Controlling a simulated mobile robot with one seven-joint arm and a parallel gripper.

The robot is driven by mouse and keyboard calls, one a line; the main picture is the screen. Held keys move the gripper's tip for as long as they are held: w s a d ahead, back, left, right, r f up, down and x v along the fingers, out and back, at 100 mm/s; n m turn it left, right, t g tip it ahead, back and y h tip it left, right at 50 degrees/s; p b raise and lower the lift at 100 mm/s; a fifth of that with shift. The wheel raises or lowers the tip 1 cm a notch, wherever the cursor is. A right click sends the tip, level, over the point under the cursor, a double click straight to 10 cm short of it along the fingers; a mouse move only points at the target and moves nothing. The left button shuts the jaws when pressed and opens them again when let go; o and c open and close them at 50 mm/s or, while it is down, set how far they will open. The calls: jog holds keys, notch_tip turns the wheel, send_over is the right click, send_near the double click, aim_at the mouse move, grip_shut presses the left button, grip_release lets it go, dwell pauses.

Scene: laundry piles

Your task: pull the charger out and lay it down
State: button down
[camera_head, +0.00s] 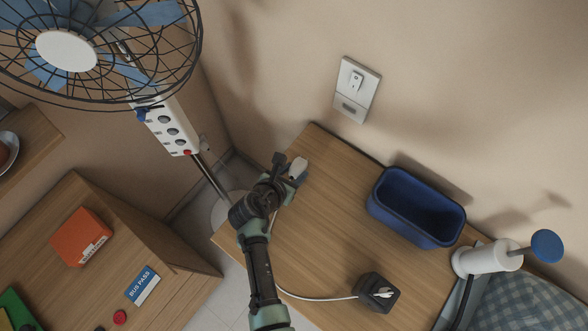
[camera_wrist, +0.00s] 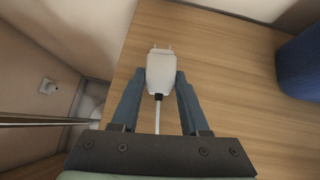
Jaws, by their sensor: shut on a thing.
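The charger (camera_wrist: 161,74) is white with two prongs at its far end and a cable at its near end. It sits between the two fingers of my gripper (camera_wrist: 160,84), which is shut on it. In the head view the charger (camera_head: 298,168) shows at the tip of my gripper (camera_head: 291,177), over the far left corner of the wooden table (camera_head: 330,170). I cannot tell whether it touches the tabletop. A white power strip (camera_head: 172,125) hangs upright at the left, apart from the charger. A pale cable runs from the charger toward a dark block (camera_head: 378,293) on the table.
A blue bin (camera_head: 417,207) stands at the table's back right, with a white lamp-like object (camera_head: 490,258) beyond it. A fan (camera_head: 75,50) is at upper left. A wall switch plate (camera_head: 357,88) is above the table. The middle tabletop is clear.

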jog(key=shift+c, duration=1.6)
grip_release()
jog(key=p+v, duration=0.1)
jog(key=v, duration=1.2)
jog(key=w+r+m+t+y, duration=0.3)
jog(key=w+r+m, duration=0.5)
jog(key=r, duration=0.8)
jog(key=w+r+m+t, duration=0.5)
jog(key=w+r+m, duration=0.2)
jog(key=r, duration=0.9)
notch_tip(320, 180, up, 21)
jog(key=s+d+m+t+y, duration=0.1)
jog(key=s+d+m+t, duration=0.2)
jog(key=m+t, duration=0.4)
jog(key=s+d+r+m+t, duration=0.1)
jog(key=s+r+m, duration=0.3)
jog(key=r, duration=0.4)
jog(key=s+d+r+m+t, duration=0.1)
jog(key=s+r+m+t, duration=0.2)
jog(key=s+r, duration=0.3)
jog(key=shift+s+d+r+m+y, duration=0.3)
jog(key=shift+r+m, duration=0.4)
jog(key=shift+r, duration=0.15)
